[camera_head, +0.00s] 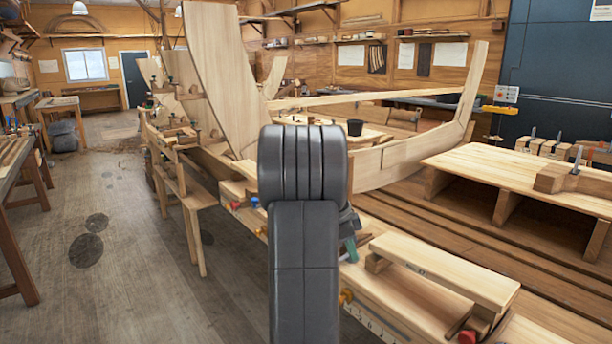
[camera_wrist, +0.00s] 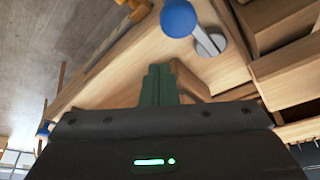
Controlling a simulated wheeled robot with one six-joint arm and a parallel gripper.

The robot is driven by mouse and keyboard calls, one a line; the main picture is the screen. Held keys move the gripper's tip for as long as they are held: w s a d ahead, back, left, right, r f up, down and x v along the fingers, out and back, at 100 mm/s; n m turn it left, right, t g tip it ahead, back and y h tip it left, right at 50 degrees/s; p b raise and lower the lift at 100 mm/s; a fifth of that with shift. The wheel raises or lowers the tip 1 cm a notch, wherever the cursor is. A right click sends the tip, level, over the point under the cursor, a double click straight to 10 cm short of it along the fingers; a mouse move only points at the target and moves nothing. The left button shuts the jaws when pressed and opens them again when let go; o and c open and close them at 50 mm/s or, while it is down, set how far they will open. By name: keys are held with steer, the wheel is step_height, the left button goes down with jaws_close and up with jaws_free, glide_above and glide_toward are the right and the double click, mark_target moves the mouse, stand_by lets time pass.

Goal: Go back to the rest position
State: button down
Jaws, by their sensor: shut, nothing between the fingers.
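My gripper shows in the wrist view (camera_wrist: 158,72), with its two green fingers shut together and nothing between them. A blue ball-topped knob (camera_wrist: 178,18) on a grey metal base stands just beyond the fingertips, to their upper right. The fingers look apart from it. In the head view my dark arm fills the middle and hides most of the gripper; only a bit of green finger (camera_head: 350,249) shows at its right side, above the wooden work surface. Whether the fingers touch the wood below cannot be told.
A wooden hull frame (camera_head: 222,70) rises behind my arm. A small raised plank (camera_head: 445,272) stands at the front right, with a larger plank table (camera_head: 530,178) behind it. A red knob (camera_head: 467,337) sits at the lower edge. The floor (camera_head: 130,260) at left is mostly clear.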

mark_target(370, 259)
steer(key=shift+s+d+n+t, duration=0.3)
steer(key=shift+d+n, duration=0.3)
steer(key=shift+n, duration=0.3)
steer(key=d+n+p, duration=0.1)
steer(key=n+t+p, duration=0.1)
steer(key=n, duration=0.1)
steer(key=shift+w+d+r+p, duration=0.1)
steer(key=shift+w+d+p, duration=0.05)
steer(key=shift+d+p, duration=0.2)
steer(key=shift+w+d+n+t+y+p, duration=0.15)
steer(key=shift+d+n+p, duration=0.2)
steer(key=shift+n+p, duration=0.15)
steer(key=shift+w+d+n+t+y+p, duration=0.15)
steer(key=shift+d+n+p, duration=0.2)
steer(key=shift+n, duration=0.25)
steer(key=shift+b+v, duration=0.7)
steer(key=shift+v, duration=2.25)
steer(key=shift+s+a, duration=0.1)
